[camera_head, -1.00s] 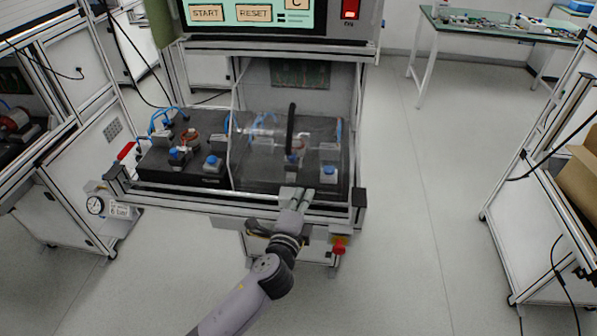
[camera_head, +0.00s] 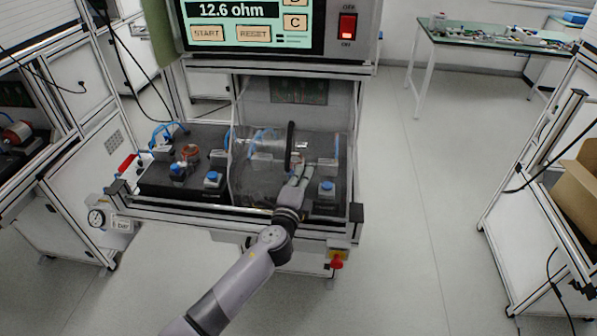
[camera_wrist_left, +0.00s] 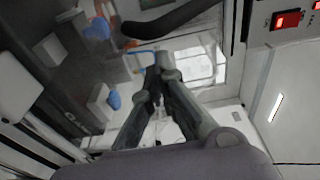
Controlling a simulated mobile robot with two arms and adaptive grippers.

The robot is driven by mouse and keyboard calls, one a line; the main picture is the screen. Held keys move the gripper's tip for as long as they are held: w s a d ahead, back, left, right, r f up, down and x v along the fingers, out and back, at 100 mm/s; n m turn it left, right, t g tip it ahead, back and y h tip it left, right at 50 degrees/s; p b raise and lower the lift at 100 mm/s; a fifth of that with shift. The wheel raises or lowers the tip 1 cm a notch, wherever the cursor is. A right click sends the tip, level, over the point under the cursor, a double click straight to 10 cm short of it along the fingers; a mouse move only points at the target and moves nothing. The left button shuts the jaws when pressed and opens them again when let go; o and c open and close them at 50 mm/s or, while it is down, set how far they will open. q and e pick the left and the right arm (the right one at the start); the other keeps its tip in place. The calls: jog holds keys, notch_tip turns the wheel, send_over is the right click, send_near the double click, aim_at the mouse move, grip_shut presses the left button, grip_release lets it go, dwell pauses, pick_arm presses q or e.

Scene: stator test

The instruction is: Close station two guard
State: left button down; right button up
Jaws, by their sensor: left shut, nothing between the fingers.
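The station two guard (camera_head: 262,172) is a clear cover over the right half of the bench in the head view. Its black bar handle (camera_head: 291,146) stands out dark against it and also shows as a black handle (camera_wrist_left: 175,20) at the top of the left wrist view. How far the guard is open is hard to tell. My left gripper (camera_head: 301,172) is shut and empty, with its fingertips just below and right of the handle in the head view. In the left wrist view the fingers (camera_wrist_left: 158,80) point toward the handle, apart from it. My right gripper is not in view.
The black station base (camera_head: 190,192) holds clamps with blue knobs (camera_head: 327,187). A tester (camera_head: 348,30) with screen and red switch hangs above. A red button (camera_head: 337,262) sits at the front right.

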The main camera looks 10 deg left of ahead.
pick_arm(q)
jog(key=shift+s+a, duration=0.2)
jog(key=shift+a, duration=0.4)
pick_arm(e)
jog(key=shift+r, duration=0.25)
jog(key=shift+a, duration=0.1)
pick_arm(q)
jog(key=shift+a, duration=0.1)
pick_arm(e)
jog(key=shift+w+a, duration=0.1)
